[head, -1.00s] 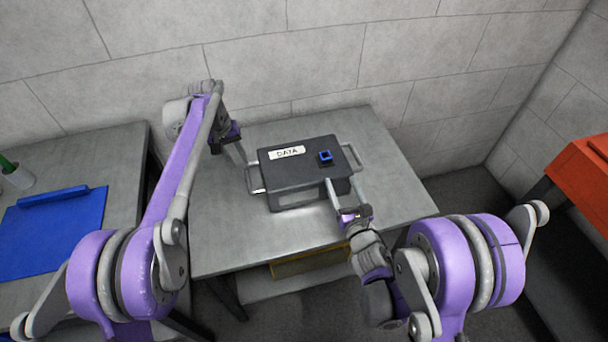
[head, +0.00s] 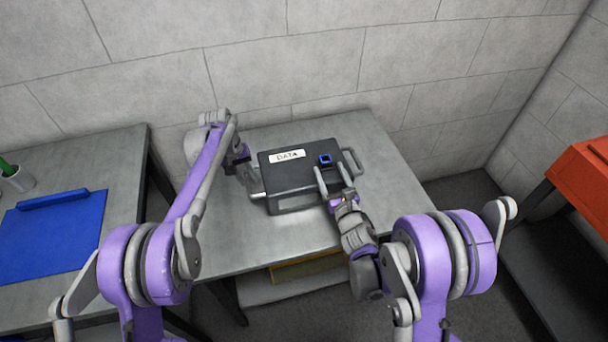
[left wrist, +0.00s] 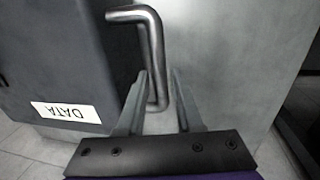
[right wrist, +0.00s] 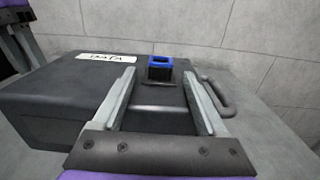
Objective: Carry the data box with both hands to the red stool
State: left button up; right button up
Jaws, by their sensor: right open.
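The dark grey data box (head: 290,178), with a white DATA label and a blue square socket on top, rests on a grey metal table (head: 225,245). It has a bar handle at each end. My left gripper (head: 249,176) is at the left handle (left wrist: 152,45). In the left wrist view its fingers are apart, with the handle's lower end between or just beyond the tips. My right gripper (head: 333,176) is open and empty over the box's front right part. In the right wrist view the right handle (right wrist: 222,97) lies outside its right finger.
A red piece of furniture (head: 580,185) with a dark leg stands at the right edge, partly cut off; I cannot tell if it is the stool. Another table with a blue mat (head: 50,235) and a cup (head: 18,180) is at left. A block wall stands close behind.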

aim_at(327, 165)
pick_arm(q)
jog(key=shift+d+f, duration=0.2)
jog(key=shift+f, duration=0.7)
jog(key=shift+d+f, duration=0.15)
jog(key=shift+f, duration=0.7)
pick_arm(e)
jog(key=shift+w+a, duration=0.2)
jog(key=shift+w, duration=0.7)
jog(key=shift+w+a, duration=0.2)
jog(key=shift+w, duration=0.7)
pick_arm(q)
jog(key=shift+c, duration=0.3)
pick_arm(e)
jog(key=shift+c, duration=0.3)
pick_arm(q)
grip_shut()
pick_arm(e)
jog(key=c, duration=0.5)
grip_shut()
pick_arm(q)
jog(key=shift+w, duration=0.1)
